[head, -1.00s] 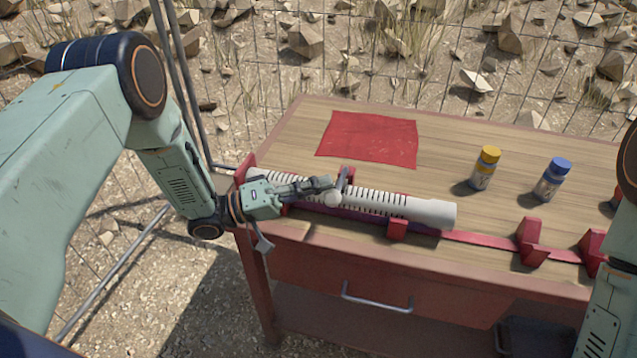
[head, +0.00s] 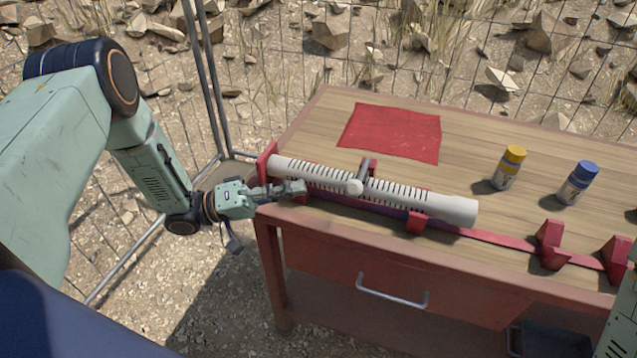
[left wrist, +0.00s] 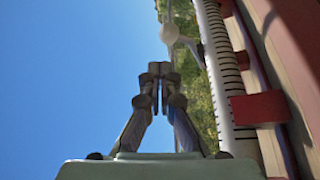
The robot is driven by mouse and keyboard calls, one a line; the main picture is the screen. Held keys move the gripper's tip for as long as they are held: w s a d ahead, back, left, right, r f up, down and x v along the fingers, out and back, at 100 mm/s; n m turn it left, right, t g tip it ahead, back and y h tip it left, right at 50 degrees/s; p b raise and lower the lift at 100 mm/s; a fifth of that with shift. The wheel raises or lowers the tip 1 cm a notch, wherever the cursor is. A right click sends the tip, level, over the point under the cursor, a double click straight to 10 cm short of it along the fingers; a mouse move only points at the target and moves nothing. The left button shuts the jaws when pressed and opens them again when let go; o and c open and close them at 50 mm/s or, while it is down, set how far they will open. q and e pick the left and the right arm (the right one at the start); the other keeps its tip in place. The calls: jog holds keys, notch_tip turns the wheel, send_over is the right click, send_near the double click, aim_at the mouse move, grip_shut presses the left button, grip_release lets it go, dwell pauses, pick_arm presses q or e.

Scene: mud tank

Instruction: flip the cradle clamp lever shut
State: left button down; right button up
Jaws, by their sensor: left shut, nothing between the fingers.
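A white slotted tube (head: 445,207) lies in the red cradle (head: 419,223) along the bench's front edge. The clamp lever is a grey arm (head: 368,168) with a pale ball knob (head: 355,187). In the head view it reaches across the tube from the far side, its knob over the tube's near side. The knob (left wrist: 169,33) and tube (left wrist: 222,75) also show in the left wrist view. My left gripper (head: 302,188) is shut and empty, near the tube's left part, with its tips left of the knob and apart from it. My right gripper is out of view.
A yellow-capped bottle (head: 509,168) and a blue-capped bottle (head: 578,183) stand on the bench at right. A red cloth (head: 390,134) lies behind the tube. Red blocks (head: 549,245) stand on the front rail. A drawer handle (head: 393,292) sits below the edge.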

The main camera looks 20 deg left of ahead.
pick_arm(q)
jog(key=v, duration=0.3)
jog(key=shift+w+a+r, duration=0.1)
jog(key=shift+w+r, duration=0.1)
jog(key=shift+r, duration=0.05)
jog(key=shift+w, duration=0.15)
